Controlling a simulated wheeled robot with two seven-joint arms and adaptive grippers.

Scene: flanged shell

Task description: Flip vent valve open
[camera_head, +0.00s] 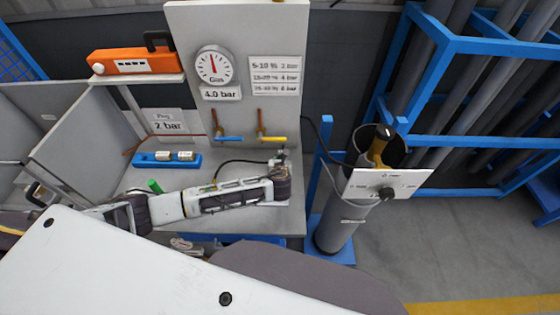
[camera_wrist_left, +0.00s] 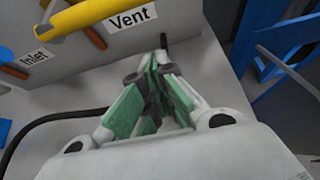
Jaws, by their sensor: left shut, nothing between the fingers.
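The vent valve's yellow handle (camera_head: 272,139) lies about level, crosswise to its upright copper pipe, low on the right of the grey panel. In the left wrist view the yellow handle (camera_wrist_left: 82,14) is at the upper left, beside the "Vent" label (camera_wrist_left: 132,17). My left gripper (camera_head: 280,156) is just below the handle in the head view. In the left wrist view its green-padded fingers (camera_wrist_left: 158,72) are together and empty, apart from the handle. The right gripper is not in view.
The inlet valve's blue handle (camera_head: 229,138) is just left of the yellow one. A gauge (camera_head: 214,66) is above. A blue block (camera_head: 150,160) and a green object (camera_head: 155,186) are on the bench. A grey cylinder (camera_head: 336,228) with a white plate (camera_head: 372,184) stands right.

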